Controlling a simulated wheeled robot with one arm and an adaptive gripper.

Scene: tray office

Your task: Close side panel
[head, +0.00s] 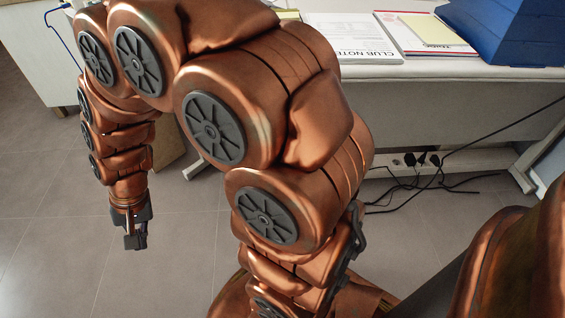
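I cannot pick out a side panel for certain in the head view. My gripper (136,241) hangs at the end of my copper arm on the left, pointing down above the grey tiled floor. Its dark fingers are small and seen at an angle, so I cannot tell whether they are open or shut. No object shows at the fingertips. My arm hides much of the middle of the view, including part of the desk and whatever is behind it.
A white desk (430,100) with papers (352,38) and a blue object (505,30) stands at the back right. Loose black cables (425,180) and a socket strip (400,161) lie below it. A white furniture piece (45,82) is upper left. Floor (50,240) at left is clear.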

